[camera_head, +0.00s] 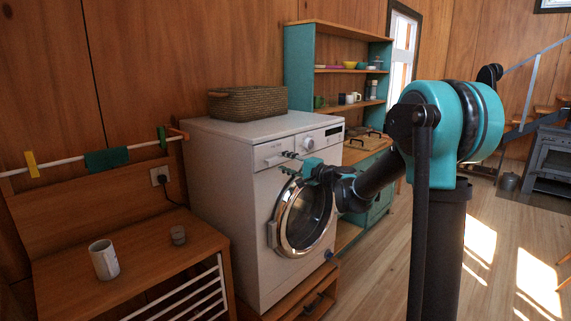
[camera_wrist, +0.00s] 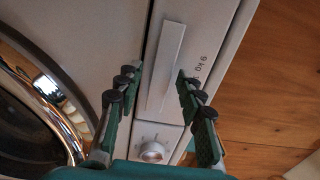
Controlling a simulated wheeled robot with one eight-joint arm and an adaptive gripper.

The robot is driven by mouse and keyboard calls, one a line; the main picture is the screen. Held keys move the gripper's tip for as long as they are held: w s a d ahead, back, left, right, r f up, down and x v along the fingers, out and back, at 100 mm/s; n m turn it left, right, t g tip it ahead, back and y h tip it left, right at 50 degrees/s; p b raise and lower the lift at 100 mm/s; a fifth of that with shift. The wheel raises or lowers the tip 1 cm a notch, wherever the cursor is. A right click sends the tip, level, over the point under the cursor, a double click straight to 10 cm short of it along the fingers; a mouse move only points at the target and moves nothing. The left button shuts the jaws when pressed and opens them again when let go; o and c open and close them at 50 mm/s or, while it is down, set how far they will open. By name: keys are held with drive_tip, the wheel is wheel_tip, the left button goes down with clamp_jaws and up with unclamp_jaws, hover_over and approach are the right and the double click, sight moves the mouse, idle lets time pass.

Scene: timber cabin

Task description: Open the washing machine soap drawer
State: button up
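The white washing machine (camera_head: 237,207) stands against the timber wall. Its soap drawer (camera_head: 271,154) is at the upper left of the front panel and looks closed. In the wrist view the drawer (camera_wrist: 166,68) appears turned on its side, with a long pale handle strip. My gripper (camera_head: 289,162) is open in front of the drawer. In the wrist view the fingers of my gripper (camera_wrist: 158,78) lie on either side of the strip, with nothing held between them. I cannot tell whether the fingertips touch the panel.
A dial (camera_wrist: 152,150) is beside the drawer. The round glass door (camera_head: 304,218) is below, shut. A wicker basket (camera_head: 247,102) sits on top of the machine. A wooden bench (camera_head: 130,262) with a white cup (camera_head: 104,260) is at left. Open floor lies at right.

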clamp_jaws()
idle(0.3)
drive_tip(key=shift+s, duration=0.1)
drive_tip(key=v, duration=1.7)
drive_tip(key=shift+s+d, duration=0.25)
drive_tip(key=shift+s, duration=0.05)
drive_tip(key=shift+f, duration=0.15)
unclamp_jaws()
drive_tip(key=shift+w, duration=0.1)
drive_tip(key=v, duration=1.2)
